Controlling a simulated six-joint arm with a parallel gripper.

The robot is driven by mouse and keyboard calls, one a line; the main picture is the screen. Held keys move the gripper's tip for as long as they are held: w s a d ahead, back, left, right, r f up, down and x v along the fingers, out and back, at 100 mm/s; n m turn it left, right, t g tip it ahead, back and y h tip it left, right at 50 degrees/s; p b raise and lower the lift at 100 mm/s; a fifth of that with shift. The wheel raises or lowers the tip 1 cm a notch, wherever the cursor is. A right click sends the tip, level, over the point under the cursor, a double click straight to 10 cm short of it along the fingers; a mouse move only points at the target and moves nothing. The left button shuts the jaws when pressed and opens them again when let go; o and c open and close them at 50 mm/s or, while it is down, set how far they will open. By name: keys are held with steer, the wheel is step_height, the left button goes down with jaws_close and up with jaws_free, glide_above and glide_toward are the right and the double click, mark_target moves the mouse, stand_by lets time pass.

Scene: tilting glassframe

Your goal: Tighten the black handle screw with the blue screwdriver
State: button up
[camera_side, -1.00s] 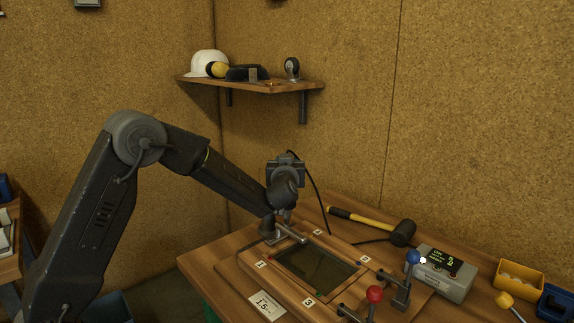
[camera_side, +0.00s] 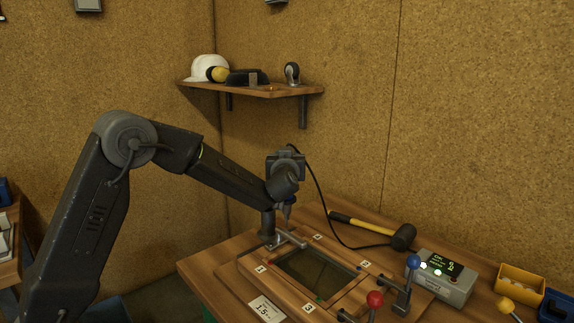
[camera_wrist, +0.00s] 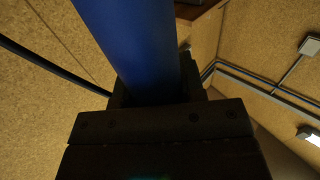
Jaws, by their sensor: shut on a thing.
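My gripper (camera_side: 287,180) is shut on the blue screwdriver (camera_wrist: 130,40), whose thick blue body fills the upper middle of the wrist view. In the side view the screwdriver (camera_side: 288,208) points down, its tip above the back-left clamp. That clamp has a dark upright handle (camera_side: 267,222) and a metal arm (camera_side: 291,239) reaching over the wooden frame (camera_side: 338,293). The tip looks clear of the clamp. The screw itself is too small to make out.
A red-ball clamp (camera_side: 375,299) and a blue-ball clamp (camera_side: 413,262) stand at the frame's right. A hammer (camera_side: 372,227) lies behind, beside a grey display box (camera_side: 445,284) with lit lamps. A yellow bin (camera_side: 520,281) is far right. A shelf (camera_side: 290,91) hangs above.

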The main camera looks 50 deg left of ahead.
steer(key=shift+r, duration=1.55)
